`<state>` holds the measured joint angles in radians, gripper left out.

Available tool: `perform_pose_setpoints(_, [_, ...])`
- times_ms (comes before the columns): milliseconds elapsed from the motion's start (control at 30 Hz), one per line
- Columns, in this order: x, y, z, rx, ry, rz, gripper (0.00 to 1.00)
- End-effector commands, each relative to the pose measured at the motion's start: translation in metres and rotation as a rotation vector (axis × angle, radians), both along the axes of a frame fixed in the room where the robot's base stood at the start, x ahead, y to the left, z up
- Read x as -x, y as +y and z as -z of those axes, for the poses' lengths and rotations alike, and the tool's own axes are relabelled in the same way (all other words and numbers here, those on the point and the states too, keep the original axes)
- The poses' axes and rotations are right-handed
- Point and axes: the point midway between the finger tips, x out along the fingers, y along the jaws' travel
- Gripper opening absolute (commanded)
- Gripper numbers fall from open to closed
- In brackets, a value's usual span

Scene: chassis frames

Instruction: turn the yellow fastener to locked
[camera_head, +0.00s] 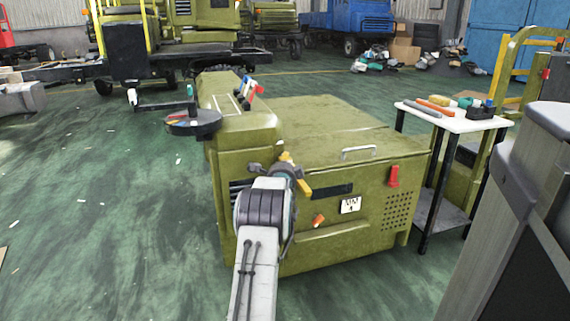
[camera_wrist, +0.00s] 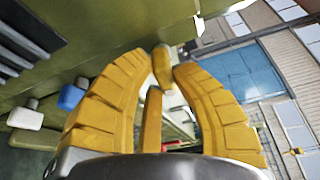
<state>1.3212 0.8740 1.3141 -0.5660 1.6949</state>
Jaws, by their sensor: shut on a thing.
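My gripper (camera_head: 296,174) is at the upper left of the front face of the olive-green chassis box (camera_head: 330,240). In the wrist view, its two ribbed yellow fingers curve in towards each other, with the yellow fastener (camera_wrist: 152,120) between them. The fingers are shut on the fastener, whose near part runs lengthwise in the wrist picture. In the head view my wrist and fingers cover most of the fastener, and its exact angle cannot be told there.
A small white-topped table (camera_head: 450,120) with tools stands right of the box. Open green floor (camera_head: 100,230) lies to the left.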

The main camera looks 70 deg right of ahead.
Motion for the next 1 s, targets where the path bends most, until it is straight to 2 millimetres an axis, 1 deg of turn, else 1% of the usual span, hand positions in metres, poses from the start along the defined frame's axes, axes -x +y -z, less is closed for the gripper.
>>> perform_pose_setpoints(67, [0.000,0.000,0.000,0.000,0.001,0.000,0.00])
perform_pose_setpoints(100, [0.000,0.000,0.000,0.001,0.001,0.000,0.26])
perform_pose_setpoints(233, [0.000,0.000,0.000,0.001,0.001,0.000,0.36])
perform_pose_setpoints(533, [0.000,0.001,0.000,0.001,0.002,0.000,0.36])
perform_pose_setpoints(667, [0.001,0.005,-0.001,0.000,0.002,0.000,0.36])
perform_pose_setpoints(867, [0.005,0.022,-0.002,0.000,0.002,0.000,0.36])
perform_pose_setpoints(1000, [0.010,0.038,-0.003,0.000,0.002,0.000,0.36])
